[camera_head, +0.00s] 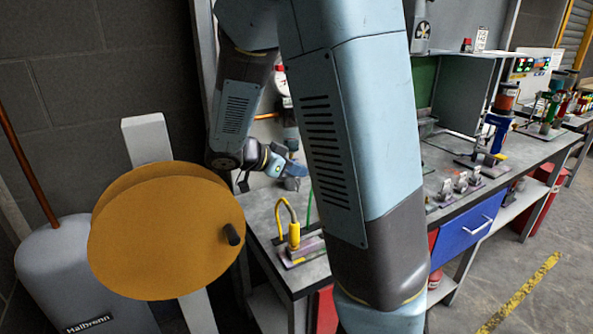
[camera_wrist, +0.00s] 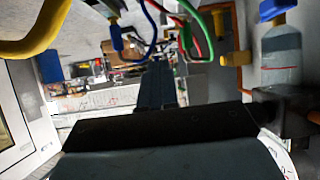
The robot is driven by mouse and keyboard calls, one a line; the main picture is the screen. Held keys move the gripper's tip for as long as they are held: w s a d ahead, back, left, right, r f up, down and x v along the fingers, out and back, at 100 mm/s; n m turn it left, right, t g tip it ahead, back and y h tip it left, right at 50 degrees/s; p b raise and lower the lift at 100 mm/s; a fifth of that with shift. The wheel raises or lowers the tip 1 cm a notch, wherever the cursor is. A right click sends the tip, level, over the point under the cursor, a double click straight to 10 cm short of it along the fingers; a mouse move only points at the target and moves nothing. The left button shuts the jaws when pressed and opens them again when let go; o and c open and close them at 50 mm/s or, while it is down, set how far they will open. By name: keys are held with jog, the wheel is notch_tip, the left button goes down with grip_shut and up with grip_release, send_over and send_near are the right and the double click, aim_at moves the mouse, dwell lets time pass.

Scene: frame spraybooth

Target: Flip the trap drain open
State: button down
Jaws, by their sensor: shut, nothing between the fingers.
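My gripper (camera_head: 297,169) is over the far left part of the bench in the head view, beyond my large arm link. In the wrist view its dark blue fingers (camera_wrist: 157,84) are together and empty. A clear bowl with a blue cap (camera_wrist: 282,48) stands upright to the right of the fingers in the wrist view; it may be the trap. A small yellow piece (camera_wrist: 235,59) sits just left of the bowl, apart from the fingers. I cannot tell whether that piece is the drain, or its position. My arm hides part of this area in the head view.
A yellow hooked tube on a base (camera_head: 294,236) stands at the bench's near left. Blue, green and red hoses (camera_wrist: 190,28) hang close above the fingers in the wrist view. An orange reel (camera_head: 150,235) is left of the bench. Small clamps (camera_head: 461,184) sit farther right.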

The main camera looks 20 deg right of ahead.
jog(key=w+a+r+y, duration=0.1)
jog(key=w+a+r, duration=0.2)
jog(key=w, duration=0.4)
jog(key=w+a+r+y, duration=0.2)
jog(key=w+a+r, duration=0.2)
jog(key=w, duration=0.3)
jog(key=shift+a+r, duration=0.2)
jog(key=shift+r, duration=0.35)
jog(key=s+a+f+x, duration=0.1)
jog(key=a+f+x, duration=0.1)
jog(key=x, duration=1.1)
jog(key=shift+w, duration=0.3)
jog(key=shift+a+f, duration=0.1)
jog(key=shift+f, duration=0.05)
